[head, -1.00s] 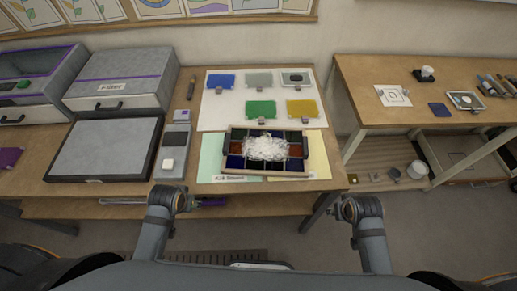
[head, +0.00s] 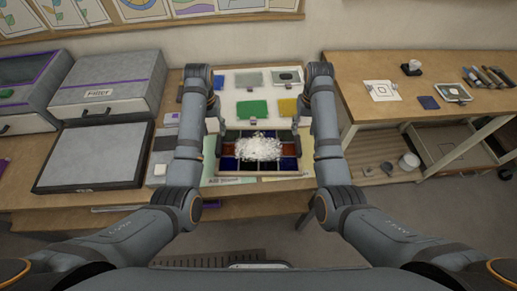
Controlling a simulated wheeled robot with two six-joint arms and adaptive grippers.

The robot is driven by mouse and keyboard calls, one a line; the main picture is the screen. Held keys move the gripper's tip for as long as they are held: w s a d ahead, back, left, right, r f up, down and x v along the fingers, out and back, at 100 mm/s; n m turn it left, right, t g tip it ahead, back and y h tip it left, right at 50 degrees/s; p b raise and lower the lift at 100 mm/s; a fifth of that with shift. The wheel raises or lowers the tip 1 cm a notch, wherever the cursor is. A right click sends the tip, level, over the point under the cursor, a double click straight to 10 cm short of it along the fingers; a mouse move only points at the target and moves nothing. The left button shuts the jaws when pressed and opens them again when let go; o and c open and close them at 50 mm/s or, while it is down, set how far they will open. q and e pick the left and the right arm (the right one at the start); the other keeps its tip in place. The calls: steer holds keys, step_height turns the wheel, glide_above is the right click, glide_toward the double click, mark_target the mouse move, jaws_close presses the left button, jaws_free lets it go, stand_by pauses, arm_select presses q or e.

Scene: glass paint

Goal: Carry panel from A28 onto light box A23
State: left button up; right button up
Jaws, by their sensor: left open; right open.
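The panel (head: 230,172), a wooden-framed grid of dark blue, green and red-brown glass squares, lies flat on the labelled green-and-yellow A28 mat (head: 212,180). White shredded material (head: 262,147) heaps over its middle and hides some squares. The light box (head: 90,156), a flat grey slab with a dark frame, lies to the left with nothing on it. My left gripper (head: 216,127) is open near the panel's far left corner. My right gripper (head: 302,126) is open near its far right corner. I cannot tell whether either touches the frame.
Blue, grey, green (head: 252,109) and yellow glass samples lie on a white sheet behind the panel. A grey drawer unit (head: 105,82) stands behind the light box. A small grey device (head: 162,160) sits between light box and panel. A second table (head: 430,65) stands right.

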mark_target(218, 143)
arm_select(q)
steer(key=shift+w+d+r, duration=0.15)
steer(key=shift+d+r, duration=0.1)
steer(key=shift+r, duration=0.05)
steer(key=shift+s+r, duration=0.2)
steer(key=shift+s, duration=0.1)
step_height(218, 143, down, 11)
steer(key=shift+w+r, duration=0.15)
arm_select(e)
steer(key=f, duration=0.9)
steer(key=shift+a+f, duration=0.2)
steer(key=shift+f, duration=0.1)
arm_select(q)
jaws_close()
arm_select(e)
jaws_close()
arm_select(q)
steer(key=shift+r, duration=0.15)
arm_select(e)
steer(key=shift+r, duration=0.1)
